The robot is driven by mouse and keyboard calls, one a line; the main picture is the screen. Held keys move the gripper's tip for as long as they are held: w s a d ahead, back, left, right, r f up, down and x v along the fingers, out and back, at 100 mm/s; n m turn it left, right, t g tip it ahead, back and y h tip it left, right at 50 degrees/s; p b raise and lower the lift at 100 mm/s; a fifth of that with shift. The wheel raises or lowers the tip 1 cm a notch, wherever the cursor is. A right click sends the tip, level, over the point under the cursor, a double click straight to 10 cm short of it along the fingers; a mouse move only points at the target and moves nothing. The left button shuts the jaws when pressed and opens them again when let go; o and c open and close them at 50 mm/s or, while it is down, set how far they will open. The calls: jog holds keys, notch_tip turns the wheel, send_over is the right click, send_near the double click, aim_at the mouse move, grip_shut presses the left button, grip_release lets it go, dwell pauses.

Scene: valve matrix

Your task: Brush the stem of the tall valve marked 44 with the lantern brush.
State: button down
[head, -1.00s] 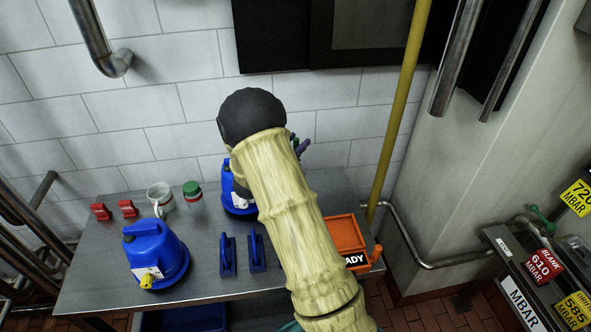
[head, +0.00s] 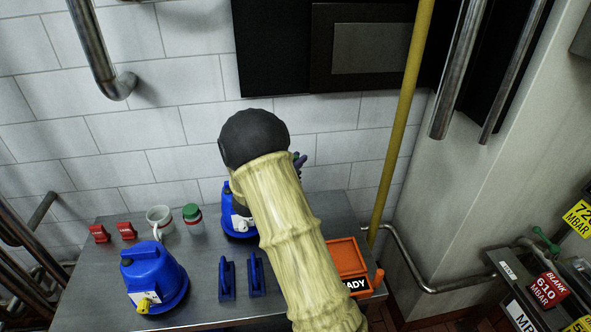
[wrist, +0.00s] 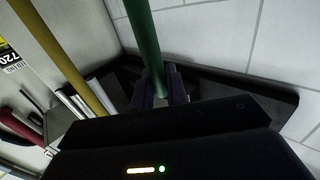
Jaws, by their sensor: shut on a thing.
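My gripper (wrist: 160,90) is shut on a green rod (wrist: 142,38) in the wrist view. The rod stands up between the dark purple fingers and runs out of the top of the picture. Its far end is out of view, so I cannot tell whether it is the lantern brush. In the head view my gripper (head: 299,160) shows only as a small purple tip behind my pale arm, above the back of the metal bench. No valve marked 44 can be made out in either view.
Two blue containers (head: 152,279) (head: 235,215), two blue holders (head: 242,277), a mug (head: 160,218), a green-lidded jar (head: 193,214), red blocks (head: 113,232) and an orange tray (head: 348,258) stand on the bench (head: 205,255). A yellow pipe (head: 400,130) rises at right.

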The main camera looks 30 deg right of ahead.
notch_tip(320, 180, up, 8)
jog(key=shift+r+b, duration=0.1)
jog(key=shift+b, duration=0.35)
dwell(0.3)
